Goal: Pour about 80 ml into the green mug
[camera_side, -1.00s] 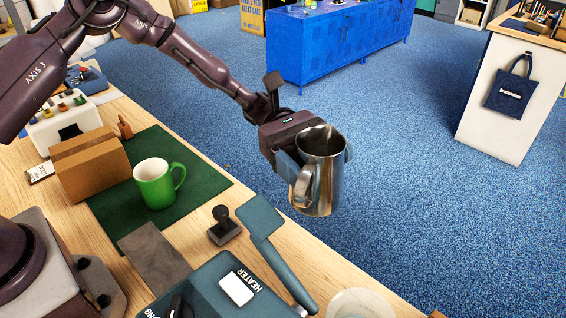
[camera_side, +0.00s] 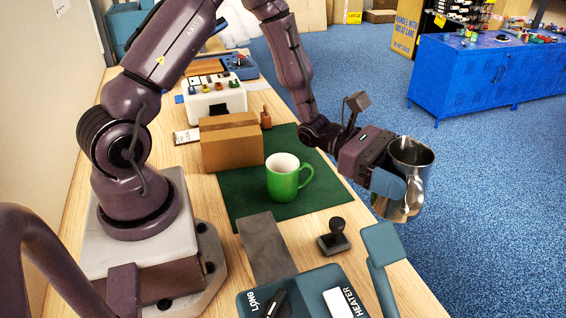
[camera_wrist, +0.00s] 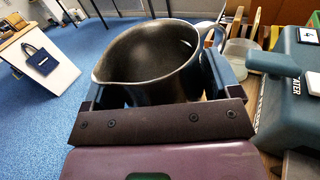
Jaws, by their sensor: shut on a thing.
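The green mug (camera_side: 286,180) stands upright on a dark green mat (camera_side: 251,203) on the wooden bench. Its handle points right and its pale inside shows. My gripper (camera_side: 389,180) is shut on a steel pitcher (camera_side: 410,172). I hold the pitcher about upright, to the right of the mug and apart from it, beyond the bench's edge over the floor. In the wrist view the pitcher (camera_wrist: 150,62) sits between the blue fingers, its spout to the left and its handle to the right. Its inside looks dark, and I cannot tell the liquid level.
A cardboard box (camera_side: 230,145) stands behind the mug to the left. A stamp (camera_side: 334,237), a grey plate (camera_side: 266,247) and a blue heater device (camera_side: 300,296) with a raised lever (camera_side: 382,245) lie nearer the camera. Blue carpet (camera_side: 480,220) beyond the bench is clear.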

